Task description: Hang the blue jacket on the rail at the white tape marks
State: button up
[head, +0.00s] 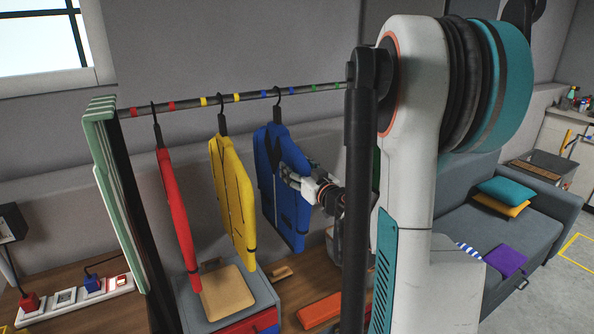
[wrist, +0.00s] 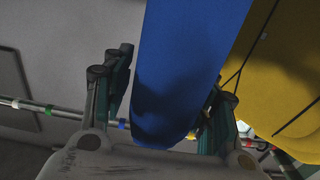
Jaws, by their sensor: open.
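The blue jacket (head: 268,165) hangs by its dark hook on the rail (head: 190,103), between two blue tape marks (head: 264,93). My gripper (head: 292,178) is at the jacket's right side. In the wrist view the jacket (wrist: 190,60) fills the middle, between the two open fingers of my gripper (wrist: 165,92); I cannot tell whether either finger touches it. A pale, apparently white tape mark (wrist: 15,103) shows on the rail at the left of the wrist view. In the head view my arm hides the rail's right part, and no white marks show there.
A yellow jacket (head: 232,190) hangs just left of the blue one, and a red jacket (head: 178,215) further left. Green tape marks (head: 313,87) lie right of the blue ones. A drawer box (head: 260,290) stands below, and a grey sofa (head: 460,190) at right.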

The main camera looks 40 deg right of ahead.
jog(key=v, duration=1.2)
